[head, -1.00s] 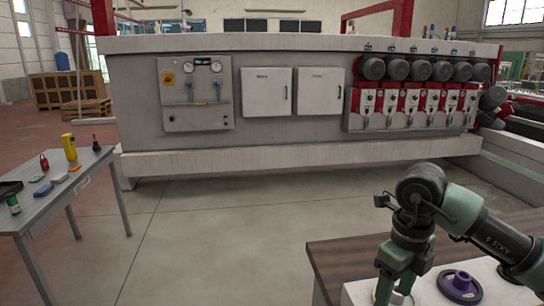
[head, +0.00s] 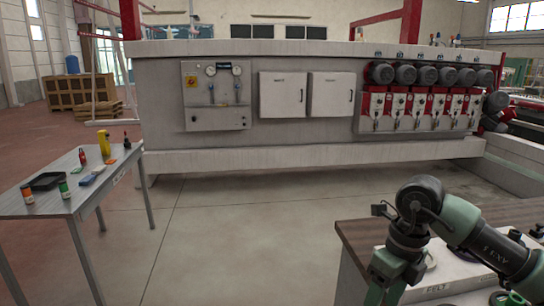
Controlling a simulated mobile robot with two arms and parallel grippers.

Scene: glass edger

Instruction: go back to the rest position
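My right arm (head: 470,235) comes in from the lower right, bent at the elbow. My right gripper (head: 388,288) points down at the near left side of the bench (head: 352,236). The bottom edge of the picture cuts off its fingertips, so its opening and anything between the fingers are hidden. My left gripper and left arm are not in view.
A grey table (head: 75,200) at left holds a yellow bottle (head: 104,143), a dark tray (head: 47,181) and several small items. The large glass edger (head: 300,150) spans the back. Bare floor (head: 240,235) lies between. A white surface labelled FELT (head: 437,289) is below my arm.

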